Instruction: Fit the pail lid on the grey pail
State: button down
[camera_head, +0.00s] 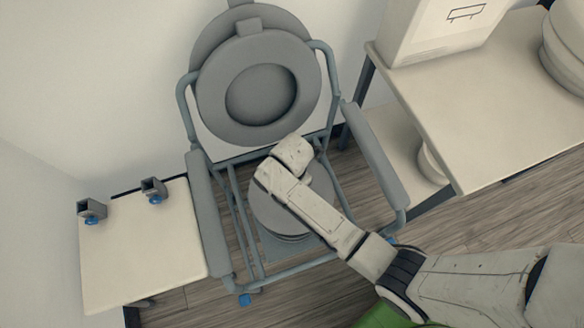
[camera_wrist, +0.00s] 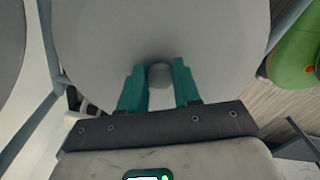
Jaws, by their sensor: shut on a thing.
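The grey pail (camera_head: 290,239) stands low inside the frame of a commode chair in the head view, mostly hidden under the lid and my arm. The round grey pail lid (camera_head: 264,212) lies over the pail's top; I cannot tell whether it is seated or just above it. In the wrist view the lid (camera_wrist: 105,35) fills most of the picture, with a small round knob (camera_wrist: 160,75) at its middle. My gripper (camera_wrist: 157,80) has its teal fingers shut on the knob, one on each side. In the head view my wrist hides the fingers.
The commode chair's seat (camera_head: 218,122) and cover stand raised behind the pail. Its armrests (camera_head: 207,215) flank my arm. A small table (camera_head: 140,255) with two grey-blue fittings is at left. A larger table (camera_head: 480,120) at right bears a white box. A green thing (camera_wrist: 295,52) shows at right.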

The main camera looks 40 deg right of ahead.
jog(key=shift+f+b, duration=2.5)
jog(key=shift+b, duration=0.1)
jog(key=shift+f+b, duration=1.45)
jog(key=shift+f, duration=1.05)
jog(key=shift+f, duration=0.2)
jog(key=c, duration=0.7)
grip_release()
notch_tip(320, 180, up, 11)
jog(key=p, duration=0.3)
jog(key=shift+f, duration=0.1)
jog(key=s+d+r+m+p, duration=0.2)
jog(key=s+r+m+p, duration=0.1)
jog(key=s+r+m, duration=0.2)
jog(key=s+d+r+m+p, duration=0.2)
jog(key=s+r+m, duration=0.4)
jog(key=m, duration=0.3)
jog(key=s+d+r+m+t+p, duration=0.1)
jog(key=s+d+r+m+p, duration=0.2)
jog(key=s+r+m, duration=0.2)
jog(key=shift+s+d+r+m+p, duration=0.25)
jog(key=shift+s+r+m+p, duration=0.15)
jog(key=shift+m, duration=0.5)
